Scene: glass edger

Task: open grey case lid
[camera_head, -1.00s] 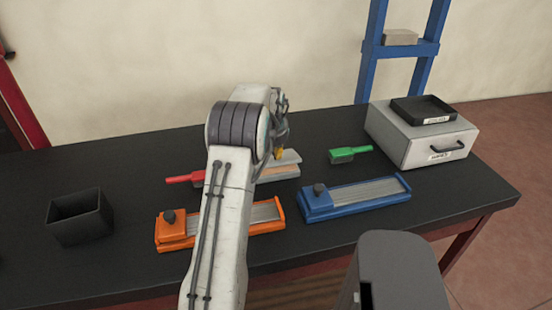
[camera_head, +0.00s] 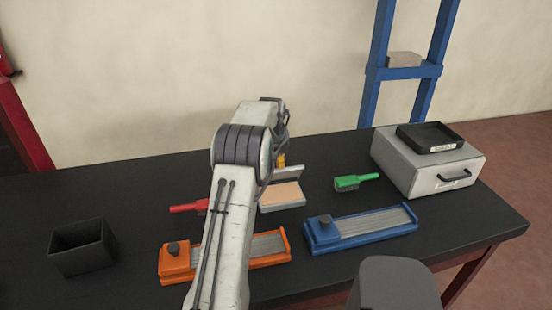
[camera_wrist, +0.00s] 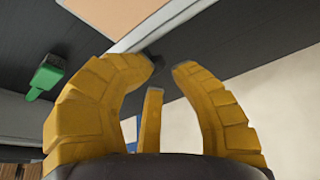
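The grey case (camera_head: 282,205) sits on the black table, with its tan inside (camera_head: 281,195) in view. Its grey lid (camera_head: 287,175) stands raised at the back of the case. My gripper (camera_head: 282,160) is at the lid's upper edge, partly hidden by my arm, which also covers the case's left part. In the wrist view, the yellow fingers of my gripper (camera_wrist: 164,66) are curved with a gap between their tips and nothing held between them. The tan inside shows there at the top (camera_wrist: 118,14), beside a pale grey edge. Whether a finger touches the lid I cannot tell.
An orange holder (camera_head: 178,264) and a blue holder (camera_head: 325,235) lie in front. A red brush (camera_head: 188,208) is left and a green brush (camera_head: 350,183) right of the case. A black bin (camera_head: 82,248) stands left; a drawer box (camera_head: 415,168) with a tray (camera_head: 430,137) stands right.

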